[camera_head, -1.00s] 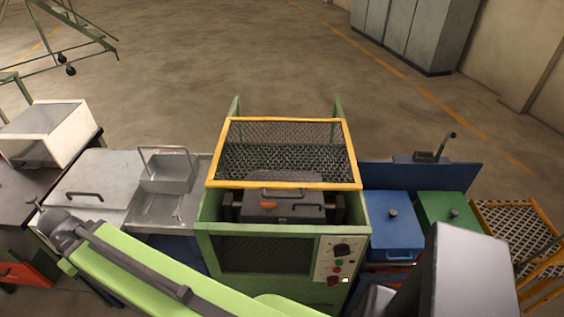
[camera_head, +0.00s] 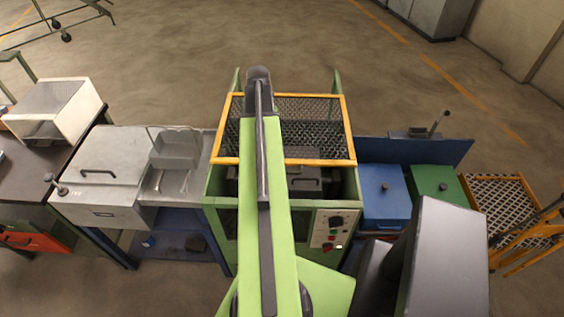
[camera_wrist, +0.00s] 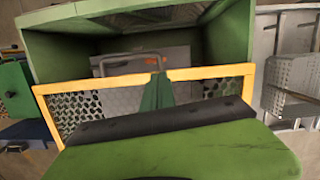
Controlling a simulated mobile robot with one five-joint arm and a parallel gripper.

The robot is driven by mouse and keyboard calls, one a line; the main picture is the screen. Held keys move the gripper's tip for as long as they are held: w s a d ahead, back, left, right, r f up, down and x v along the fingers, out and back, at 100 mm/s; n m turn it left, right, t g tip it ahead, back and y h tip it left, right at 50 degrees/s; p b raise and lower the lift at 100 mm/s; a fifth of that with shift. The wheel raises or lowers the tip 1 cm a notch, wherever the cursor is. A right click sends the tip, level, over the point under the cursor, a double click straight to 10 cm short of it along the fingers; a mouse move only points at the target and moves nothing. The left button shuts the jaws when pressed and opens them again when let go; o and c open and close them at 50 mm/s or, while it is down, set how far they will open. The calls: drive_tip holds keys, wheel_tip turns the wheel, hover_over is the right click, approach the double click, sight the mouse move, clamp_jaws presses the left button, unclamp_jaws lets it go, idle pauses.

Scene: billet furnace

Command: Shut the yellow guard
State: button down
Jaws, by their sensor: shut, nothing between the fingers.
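The yellow guard (camera_head: 347,128), a yellow frame with dark mesh, stands raised over the open green furnace housing (camera_head: 222,215). A grey lid with a handle (camera_head: 305,184) shows below its near bar. My arm reaches over the middle of the guard and hides part of its mesh and bars. My gripper (camera_head: 258,76) is at the guard's far edge. In the wrist view the guard's frame (camera_wrist: 215,71) crosses in front of the housing, and my shut, empty gripper (camera_wrist: 158,77) overlaps its upper bar. I cannot tell whether they touch.
On the left stand a metal basket (camera_head: 174,148), a grey box (camera_head: 103,168) and a white bin (camera_head: 55,105). On the right are a blue box (camera_head: 383,197), a green box (camera_head: 437,187) and a control panel (camera_head: 327,228).

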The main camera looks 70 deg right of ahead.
drive_tip(key=s+d+m, duration=0.1)
drive_tip(key=s+d, duration=0.2)
drive_tip(key=s, duration=0.3)
drive_tip(key=w+b+x, duration=0.1)
drive_tip(key=b+x, duration=0.8)
drive_tip(key=shift+s+a+f+b, duration=0.2)
drive_tip(key=shift+s+f+b, duration=0.15)
drive_tip(key=shift+s, duration=0.05)
